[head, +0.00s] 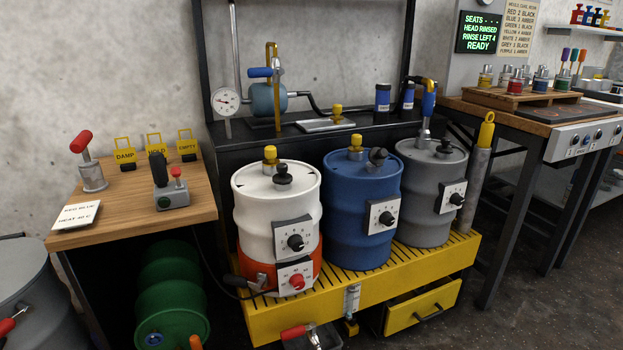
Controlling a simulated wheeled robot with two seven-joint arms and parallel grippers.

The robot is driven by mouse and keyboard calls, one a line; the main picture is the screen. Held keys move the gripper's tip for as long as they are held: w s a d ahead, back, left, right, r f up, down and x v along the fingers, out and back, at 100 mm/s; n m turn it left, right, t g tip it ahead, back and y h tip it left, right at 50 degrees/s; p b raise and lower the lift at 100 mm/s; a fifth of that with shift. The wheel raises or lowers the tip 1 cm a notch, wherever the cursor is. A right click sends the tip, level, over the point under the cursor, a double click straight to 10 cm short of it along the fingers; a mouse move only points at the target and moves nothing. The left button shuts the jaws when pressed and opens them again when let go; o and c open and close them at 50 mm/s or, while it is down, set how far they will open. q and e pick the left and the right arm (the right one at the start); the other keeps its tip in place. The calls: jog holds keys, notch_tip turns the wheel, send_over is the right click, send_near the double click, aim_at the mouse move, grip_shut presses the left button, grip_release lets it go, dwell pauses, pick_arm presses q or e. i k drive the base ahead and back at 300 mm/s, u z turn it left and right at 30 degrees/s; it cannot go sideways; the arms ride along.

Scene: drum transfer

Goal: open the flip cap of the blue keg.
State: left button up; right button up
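The blue keg (350,215) stands upright on a yellow slatted rack, between a white keg and a grey keg. A dial panel (382,215) with a black knob is on its front right side. Neither of my grippers is in view.
The white keg (262,205) with an orange base and the grey keg (420,215) stand close on either side. The yellow rack (375,295) has an open drawer (425,308). A black shelf (240,140) rises behind. A wooden table (120,210) is left, a workbench (535,118) right.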

aim_at(376, 156)
jog(key=z, duration=1.2)
jog(key=i, duration=0.9)
jog(key=u, duration=0.65)
jog(key=i, duration=0.6)
jog(key=u, duration=0.6)
